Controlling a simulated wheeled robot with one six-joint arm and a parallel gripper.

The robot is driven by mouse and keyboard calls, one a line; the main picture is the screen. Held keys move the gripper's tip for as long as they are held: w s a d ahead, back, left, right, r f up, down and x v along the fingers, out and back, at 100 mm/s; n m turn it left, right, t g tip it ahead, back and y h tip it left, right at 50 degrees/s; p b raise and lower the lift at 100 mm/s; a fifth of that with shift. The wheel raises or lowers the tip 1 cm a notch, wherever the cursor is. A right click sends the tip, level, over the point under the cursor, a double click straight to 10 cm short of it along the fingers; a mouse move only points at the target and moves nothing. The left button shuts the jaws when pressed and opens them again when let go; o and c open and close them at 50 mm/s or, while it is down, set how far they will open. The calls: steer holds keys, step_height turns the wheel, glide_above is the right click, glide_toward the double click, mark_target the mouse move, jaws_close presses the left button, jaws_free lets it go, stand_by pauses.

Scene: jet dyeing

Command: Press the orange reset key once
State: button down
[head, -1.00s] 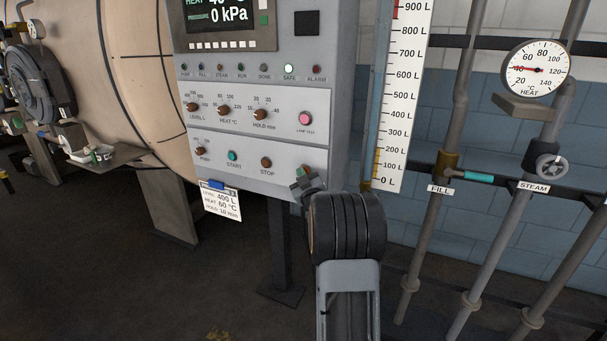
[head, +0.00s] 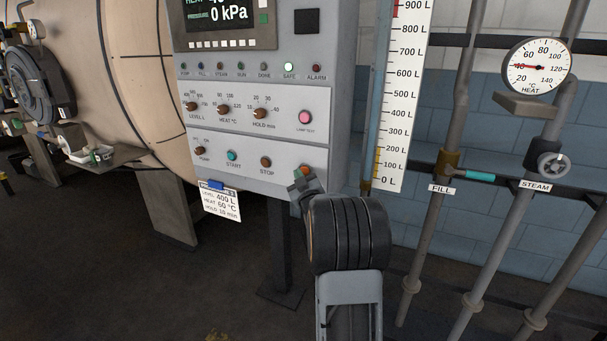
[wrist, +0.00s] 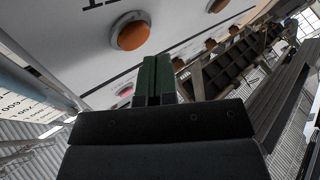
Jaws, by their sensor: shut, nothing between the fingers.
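The orange reset key (head: 306,169) is at the lower right of the grey control panel, partly hidden behind my gripper in the head view. In the wrist view the round orange key (wrist: 132,33) shows large in a pale ring. My gripper (head: 297,178) is just in front of the panel's lower right corner, at the key's lower left. In the wrist view its green fingertips (wrist: 157,72) are together with nothing between them. They point toward the panel, below and right of the key, and appear apart from it.
The brown STOP button (head: 266,162) and teal START button (head: 232,156) are left of the key. A pink lamp test button (head: 305,117) is above. A level scale (head: 398,110) stands right of the panel. A settings card (head: 221,205) hangs below.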

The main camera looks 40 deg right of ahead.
steer(key=shift+s+a+b, duration=0.4)
steer(key=shift+a+b, duration=0.05)
steer(key=shift+a, duration=0.3)
steer(key=shift+s+a+b, duration=0.4)
steer(key=shift+a+b, duration=0.05)
steer(key=shift+a, duration=0.3)
steer(key=shift+s+a+b, duration=0.4)
steer(key=shift+a+b, duration=0.05)
steer(key=shift+a, duration=0.3)
steer(key=s+a+r+m+g+y+p, duration=0.25)
steer(key=a+r+g+p, duration=0.4)
steer(key=a+p, duration=0.5)
steer(key=s+a+r+g+y+p, duration=0.1)
steer(key=s+a+g+p, duration=0.4)
steer(key=s, duration=0.5)
steer(key=s+a+r+g+y+p, duration=0.2)
steer(key=s+a+g+y+p, duration=0.1)
steer(key=s+a+g+p, duration=0.2)
steer(key=s+a+n+p, duration=0.1)
steer(key=s+a+p, duration=0.1)
steer(key=s+a, duration=0.2)
steer(key=shift+s+r+y, duration=0.3)
steer(key=shift+s+y, duration=0.05)
steer(key=shift+s, duration=0.75)
